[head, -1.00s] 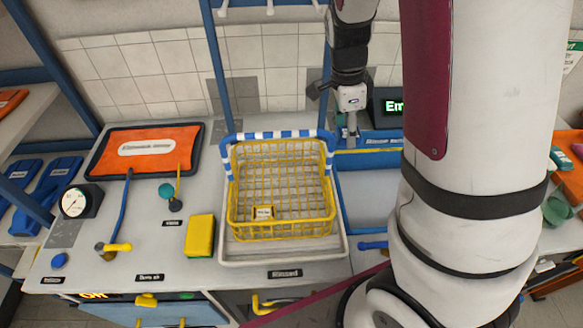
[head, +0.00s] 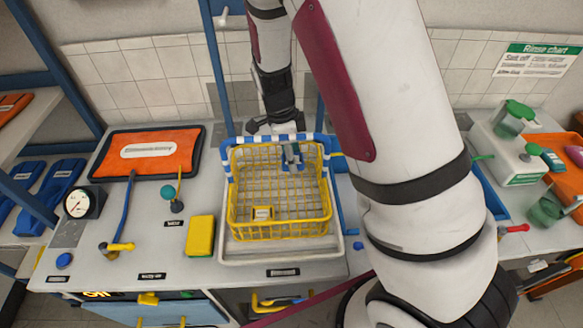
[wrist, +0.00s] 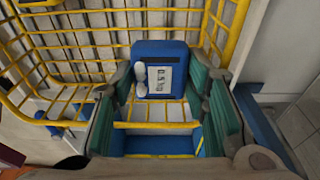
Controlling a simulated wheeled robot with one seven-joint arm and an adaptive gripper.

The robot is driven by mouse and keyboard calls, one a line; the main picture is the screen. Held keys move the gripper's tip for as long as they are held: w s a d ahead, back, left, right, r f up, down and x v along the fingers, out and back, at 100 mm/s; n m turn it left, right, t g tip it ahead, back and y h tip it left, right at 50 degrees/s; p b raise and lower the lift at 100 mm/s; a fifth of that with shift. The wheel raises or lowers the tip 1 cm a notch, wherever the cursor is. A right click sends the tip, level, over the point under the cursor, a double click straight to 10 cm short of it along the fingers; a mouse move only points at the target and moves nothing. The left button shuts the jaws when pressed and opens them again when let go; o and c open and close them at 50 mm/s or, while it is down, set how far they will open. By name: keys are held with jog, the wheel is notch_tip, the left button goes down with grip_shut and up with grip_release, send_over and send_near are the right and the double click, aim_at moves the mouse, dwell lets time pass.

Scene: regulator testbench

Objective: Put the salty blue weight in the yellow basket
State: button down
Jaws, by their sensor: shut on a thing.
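The yellow wire basket (head: 234,195) stands on a pale tray in the middle of the bench. Its yellow wires also show in the wrist view (wrist: 232,45). My gripper (head: 291,158) is at the back right part of the basket, pointing down. In the wrist view my gripper (wrist: 168,90) is shut on the blue weight (wrist: 148,50), which has a white label and whitish blotches on its left edge. The weight is within the outline of the basket. I cannot tell whether it touches the basket floor.
A blue-and-white striped handle (head: 228,160) rises at the basket's back. A yellow sponge (head: 201,236) and a gauge (head: 83,201) lie left of it. My arm hides much of the area to the right. A bottle stand (head: 510,150) is at the far right.

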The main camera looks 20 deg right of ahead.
aim_at(291, 177)
jog(key=shift+f, duration=2.35)
jog(key=shift+f, duration=0.1)
jog(key=c, duration=1.2)
grip_release()
jog(key=r, duration=0.4)
jog(key=a+r, duration=0.1)
jog(key=r, duration=0.7)
jog(key=shift+w+a, duration=0.25)
jog(key=shift+a, duration=0.1)
